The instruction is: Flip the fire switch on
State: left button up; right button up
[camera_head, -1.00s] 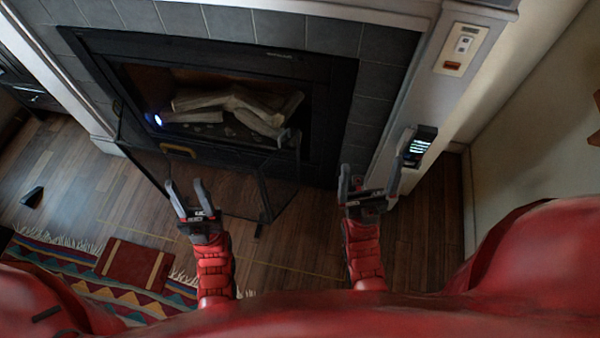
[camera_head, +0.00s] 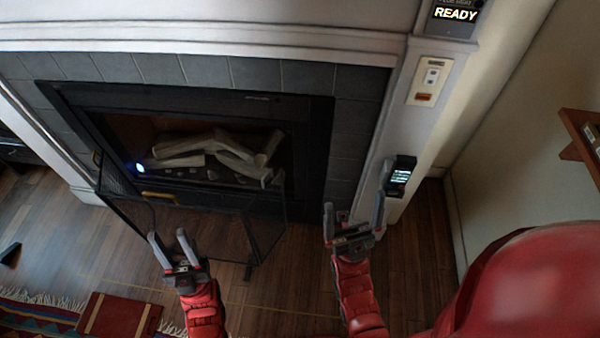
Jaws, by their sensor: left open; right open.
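A pale wall panel (camera_head: 430,83) with a small white switch plate and a red-orange button or rocker (camera_head: 423,97) is on the white pillar right of the fireplace. I cannot tell the switch's position. The fireplace (camera_head: 215,155) holds pale logs, with no flames visible. My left gripper (camera_head: 168,238) is open and empty in front of the fireplace screen. My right gripper (camera_head: 354,202) is open and empty, below and left of the panel and apart from it.
A dark device with a lit screen (camera_head: 399,176) is on the pillar below the panel. A "READY" display (camera_head: 455,15) is above it. A black mesh screen (camera_head: 210,225) stands before the fireplace. A wooden shelf (camera_head: 580,140) juts out at right. The wood floor (camera_head: 410,235) is clear at right.

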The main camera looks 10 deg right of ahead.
aim_at(432, 74)
jog(key=i+l+z, duration=0.15)
jog(key=z, duration=0.2)
jog(key=i+z, duration=0.35)
